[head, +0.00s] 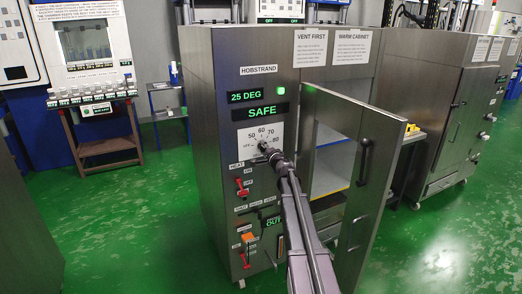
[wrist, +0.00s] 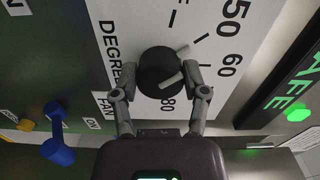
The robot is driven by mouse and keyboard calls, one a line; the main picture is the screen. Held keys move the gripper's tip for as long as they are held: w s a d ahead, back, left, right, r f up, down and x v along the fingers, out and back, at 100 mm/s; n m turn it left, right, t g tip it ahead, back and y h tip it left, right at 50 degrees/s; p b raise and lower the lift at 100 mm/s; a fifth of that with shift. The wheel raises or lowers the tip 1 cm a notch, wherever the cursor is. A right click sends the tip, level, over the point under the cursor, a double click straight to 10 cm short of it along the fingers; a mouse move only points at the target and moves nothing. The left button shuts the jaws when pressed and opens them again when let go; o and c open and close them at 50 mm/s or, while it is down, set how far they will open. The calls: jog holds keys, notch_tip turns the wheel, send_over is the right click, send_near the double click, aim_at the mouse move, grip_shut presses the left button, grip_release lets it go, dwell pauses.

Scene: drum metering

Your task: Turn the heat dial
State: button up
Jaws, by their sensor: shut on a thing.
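The heat dial is a black round knob with a light pointer mark on a white scale plate (head: 273,136). The dial (wrist: 159,71) fills the middle of the wrist view, with the numbers 50, 60 and 80 readable around it. My gripper (wrist: 160,80) is shut on the dial, one finger at each side. In the head view my gripper (head: 268,151) covers most of the dial. The plate sits on the front of the Hobstrand steel cabinet (head: 225,130). Its displays read 25 DEG (head: 245,96) and SAFE (head: 262,112).
A red switch (head: 242,188) is below the plate; a blue lever (wrist: 57,145) shows in the wrist view. The cabinet door (head: 375,190) stands open to the right of my arm. Orange and red controls (head: 247,238) sit lower down. Green floor in front is clear.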

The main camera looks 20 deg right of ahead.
jog(key=o, duration=1.1)
jog(key=shift+s+d, duration=0.1)
jog(key=shift+d, duration=0.05)
jog(key=shift+o, duration=0.2)
jog(key=shift+s, duration=0.1)
jog(key=s, duration=1.1)
jog(key=shift+s, duration=0.4)
